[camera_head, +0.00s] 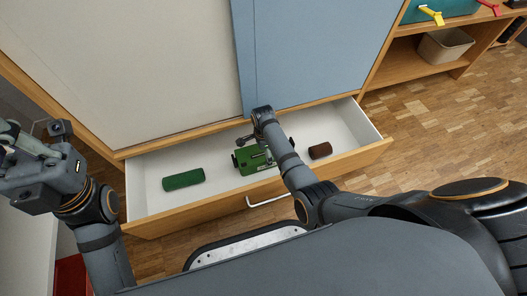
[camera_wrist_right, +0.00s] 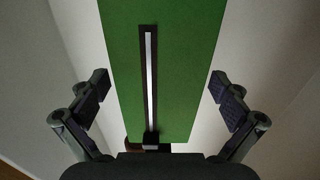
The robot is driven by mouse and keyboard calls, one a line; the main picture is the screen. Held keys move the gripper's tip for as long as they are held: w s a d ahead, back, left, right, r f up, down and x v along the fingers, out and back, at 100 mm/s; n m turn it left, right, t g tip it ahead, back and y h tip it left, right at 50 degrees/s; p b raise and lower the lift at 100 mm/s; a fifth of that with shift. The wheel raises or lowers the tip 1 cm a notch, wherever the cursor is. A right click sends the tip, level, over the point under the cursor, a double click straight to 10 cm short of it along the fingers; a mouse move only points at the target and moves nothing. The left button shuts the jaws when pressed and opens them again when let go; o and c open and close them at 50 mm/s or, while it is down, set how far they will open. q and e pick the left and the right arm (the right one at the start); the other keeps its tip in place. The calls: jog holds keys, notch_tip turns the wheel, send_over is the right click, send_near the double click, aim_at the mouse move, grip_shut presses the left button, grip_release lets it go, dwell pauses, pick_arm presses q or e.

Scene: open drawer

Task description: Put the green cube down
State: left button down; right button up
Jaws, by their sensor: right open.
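A green block (camera_head: 248,163), likely the task's green cube though it looks longer than a cube, rests in the open drawer (camera_head: 150,188) near its middle. In the right wrist view the green block (camera_wrist_right: 185,65) has a dark groove with a light strip and lies between my fingers. My right gripper (camera_wrist_right: 160,85) is open, with a gap to the block on both sides. In the head view my right arm partly hides the block. My left gripper (camera_head: 40,165) is at the left, away from the drawer; its fingers do not show clearly.
A dark green rounded object (camera_head: 183,178) lies in the drawer's left part. A small brown object (camera_head: 320,150) lies to the right. The drawer front has a pale handle (camera_head: 268,201). Cabinet doors (camera_head: 310,50) stand behind. A shelf with a bin (camera_head: 445,45) is at the upper right.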

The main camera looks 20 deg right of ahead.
aim_at(263, 152)
notch_tip(263, 152, up, 12)
jog(key=p, duration=0.7)
jog(key=shift+r, duration=0.1)
